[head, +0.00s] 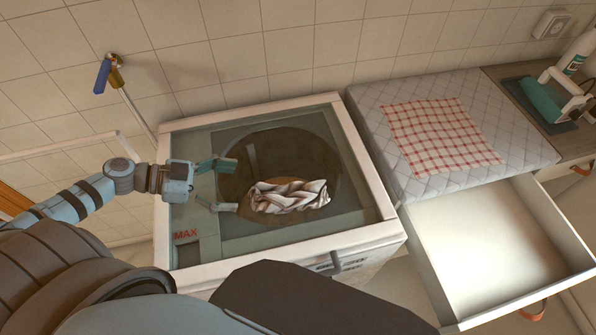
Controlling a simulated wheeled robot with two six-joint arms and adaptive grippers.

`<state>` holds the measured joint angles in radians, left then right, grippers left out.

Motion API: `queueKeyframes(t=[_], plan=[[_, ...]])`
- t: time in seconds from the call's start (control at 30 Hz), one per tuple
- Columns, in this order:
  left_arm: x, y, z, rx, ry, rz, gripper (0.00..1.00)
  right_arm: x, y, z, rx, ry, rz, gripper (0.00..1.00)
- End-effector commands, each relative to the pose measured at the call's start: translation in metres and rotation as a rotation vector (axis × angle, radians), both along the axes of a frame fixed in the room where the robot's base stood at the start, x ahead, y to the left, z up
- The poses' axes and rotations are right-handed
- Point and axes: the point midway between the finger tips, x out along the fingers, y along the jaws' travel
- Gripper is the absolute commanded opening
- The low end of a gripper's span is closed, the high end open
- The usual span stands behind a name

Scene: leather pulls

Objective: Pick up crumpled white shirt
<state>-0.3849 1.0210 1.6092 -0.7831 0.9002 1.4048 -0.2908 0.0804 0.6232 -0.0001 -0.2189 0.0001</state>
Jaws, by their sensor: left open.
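The crumpled white shirt (290,196) shows as a twisted bundle of white cloth with dark stripes or shadows, in the round dark opening of the top-loading washer (372,222). My left gripper (228,185) is open and empty at the left side of the opening. Its two fingers point right toward the cloth, with the lower fingertip near the bundle's left end. I cannot tell whether it touches. My right gripper is not in view.
A quilted pad (520,150) with a red checked cloth (440,135) lies right of the washer. Below it an empty white drawer (490,250) stands open. A teal iron (545,100) and a white bottle (580,50) are at far right. A blue-handled tap (103,75) is on the wall.

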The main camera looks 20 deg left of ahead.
Motion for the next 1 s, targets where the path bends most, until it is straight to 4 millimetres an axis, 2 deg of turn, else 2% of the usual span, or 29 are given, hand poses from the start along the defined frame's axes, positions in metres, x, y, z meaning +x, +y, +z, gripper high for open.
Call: queueKeyframes(t=[0.23,0.4,0.63,0.73,0.9,0.93,1.0], plan=[[0.031,-0.05,-0.024,-0.007,-0.008,-0.001,0.81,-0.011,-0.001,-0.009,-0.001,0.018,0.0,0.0],[0.045,-0.068,-0.035,-0.003,-0.001,-0.002,0.81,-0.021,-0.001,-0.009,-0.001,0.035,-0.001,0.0],[0.064,-0.096,-0.058,-0.005,-0.001,0.002,0.81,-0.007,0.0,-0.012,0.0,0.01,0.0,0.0],[0.069,-0.104,-0.062,0.0,0.001,0.0,0.81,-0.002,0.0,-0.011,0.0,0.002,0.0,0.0],[0.069,-0.104,-0.063,0.001,0.001,-0.001,0.81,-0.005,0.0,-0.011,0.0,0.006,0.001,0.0],[0.069,-0.104,-0.063,0.001,0.001,-0.001,0.8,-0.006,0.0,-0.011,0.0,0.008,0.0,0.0],[0.068,-0.104,-0.063,0.001,0.001,0.0,0.69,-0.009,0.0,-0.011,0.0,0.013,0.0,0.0]])
